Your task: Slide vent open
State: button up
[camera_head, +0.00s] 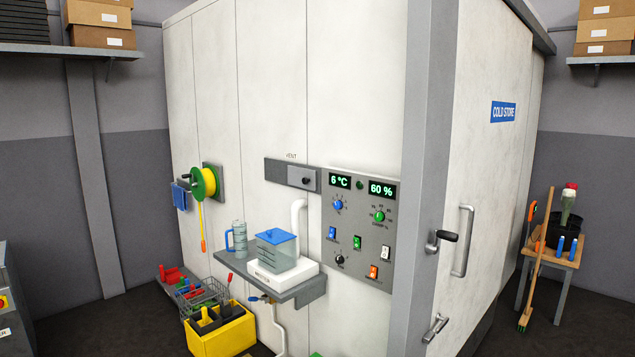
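The vent (292,174) is a grey horizontal plate on the white cold store wall, under the small label "VENT". A dark round knob (306,180) sits toward its right end, on a lighter grey section. I cannot tell from this distance whether the vent's slot is uncovered. My gripper is not in view.
A control panel (337,265) with displays, knobs and switches is right of the vent. Below, a shelf (310,291) holds a blue-lidded clear container (277,250) and a jug (239,238). A white pipe (299,215) rises beside the container.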

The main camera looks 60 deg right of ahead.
aim_at(298, 177)
jog(key=z, duration=0.25)
jog(key=i, duration=0.65)
jog(key=z, duration=0.95)
jog(key=i, duration=0.9)
jog(key=z, duration=0.55)
jog(key=k, duration=0.9)
jog(key=z, duration=0.15)
jog(key=i, duration=0.55)
